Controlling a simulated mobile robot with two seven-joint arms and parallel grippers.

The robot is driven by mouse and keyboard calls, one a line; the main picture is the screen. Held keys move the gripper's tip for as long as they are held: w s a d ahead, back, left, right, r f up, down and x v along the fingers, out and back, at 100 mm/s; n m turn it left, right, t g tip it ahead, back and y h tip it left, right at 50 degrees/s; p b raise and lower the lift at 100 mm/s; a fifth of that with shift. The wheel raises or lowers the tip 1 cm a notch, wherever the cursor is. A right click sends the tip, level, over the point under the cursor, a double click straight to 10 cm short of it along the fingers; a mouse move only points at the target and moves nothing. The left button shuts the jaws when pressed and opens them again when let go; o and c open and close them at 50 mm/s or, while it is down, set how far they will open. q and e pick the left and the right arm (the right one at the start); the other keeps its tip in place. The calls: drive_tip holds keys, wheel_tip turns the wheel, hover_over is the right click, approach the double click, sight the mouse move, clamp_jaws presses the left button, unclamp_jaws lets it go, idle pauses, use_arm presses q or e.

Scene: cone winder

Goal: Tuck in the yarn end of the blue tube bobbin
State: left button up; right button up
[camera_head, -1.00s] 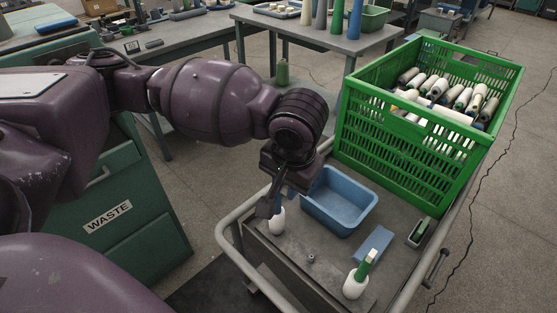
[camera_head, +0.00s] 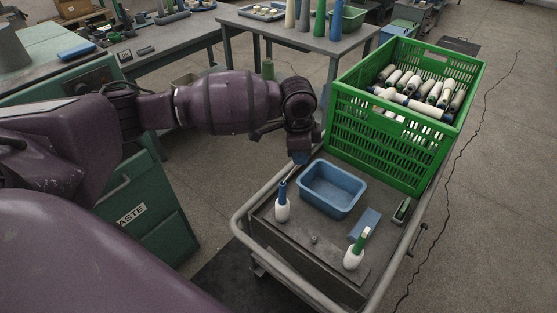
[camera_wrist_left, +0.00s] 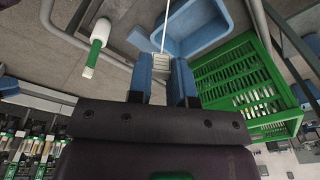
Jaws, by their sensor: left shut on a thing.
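The blue tube bobbin (camera_head: 282,208), white yarn on a blue tube, stands upright on the cart at the left of the blue tray. I see no loose yarn end on it at this size. My left gripper (camera_head: 300,157) is above the cart's far side, behind and apart from this bobbin. In the left wrist view its blue fingers (camera_wrist_left: 161,78) are shut on a small pale ribbed piece (camera_wrist_left: 160,63). A thin light line runs from that piece to the top edge; I cannot tell whether it is yarn or a rod. My right gripper is out of view.
The blue tray (camera_head: 331,207), a flat blue block (camera_head: 364,223) and a green crate (camera_head: 385,145) of bobbins are on the cart. A rail (camera_head: 240,222) edges it.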

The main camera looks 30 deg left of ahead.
use_arm(q)
drive_tip(key=shift+w+a+r+m+p, duration=0.15)
drive_tip(key=shift+a+m+p, duration=0.25)
drive_tip(key=shift+m, duration=0.2)
drive_tip(key=a+f+m+p, duration=0.1)
drive_tip(key=m, duration=0.1)
drive_tip(key=a+f+m+p, duration=0.1)
drive_tip(key=f+m, duration=0.1)
drive_tip(key=a+f+m+g+p, duration=0.1)
drive_tip(key=f+p, duration=0.1)
drive_tip(key=shift+s+a+m+h, duration=0.1)
drive_tip(key=shift+s+m+h, duration=0.2)
drive_tip(key=shift+s+m, duration=0.1)
drive_tip(key=shift+a+f+m, duration=0.15)
drive_tip(key=shift+f+m, duration=0.05)
drive_tip(key=shift+m, duration=0.1)
drive_tip(key=shift+s+a+f, duration=0.1)
drive_tip(key=shift+f, duration=0.6)
wheel_tip(320, 180, down, 3)
drive_tip(key=shift+r+b, duration=0.1)
drive_tip(key=shift+b, duration=1.05)
drive_tip(key=shift+f, duration=0.2)
drive_tip(key=shift+r, duration=0.1)
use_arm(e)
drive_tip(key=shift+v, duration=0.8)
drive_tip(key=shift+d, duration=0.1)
